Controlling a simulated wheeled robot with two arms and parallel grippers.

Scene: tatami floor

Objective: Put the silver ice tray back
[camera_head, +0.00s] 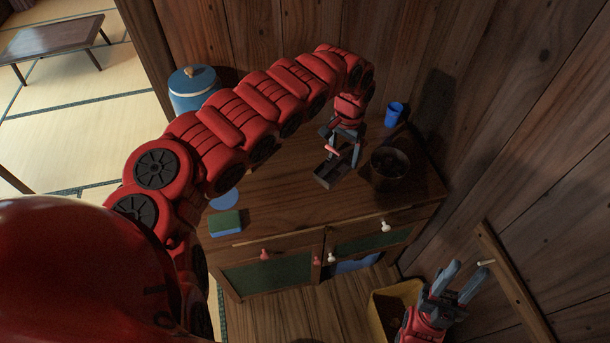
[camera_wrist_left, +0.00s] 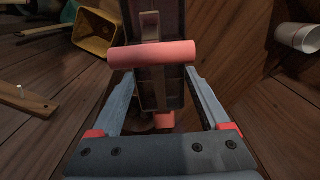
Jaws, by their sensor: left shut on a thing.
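The ice tray (camera_head: 328,176), a dark grey metal tray with a pinkish-red lever handle, is at the cabinet top, left of a dark pot. It also shows in the wrist view (camera_wrist_left: 172,25), stretching away behind its pink handle bar (camera_wrist_left: 152,53). My left gripper (camera_head: 343,143) points down at the tray and is shut on it, its fingers on either side of the handle. I cannot tell whether the tray touches the wood. My right gripper (camera_head: 455,285) is open and empty at the lower right, beside the yellow box.
On the wooden cabinet (camera_head: 290,205) are a dark pot (camera_head: 390,165), a blue cup (camera_head: 394,114), a green-and-blue sponge (camera_head: 225,222) and a blue disc (camera_head: 224,199). A blue lidded container (camera_head: 193,88) stands behind my arm. A yellow box (camera_head: 385,310) is on the floor. Wooden walls enclose the right.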

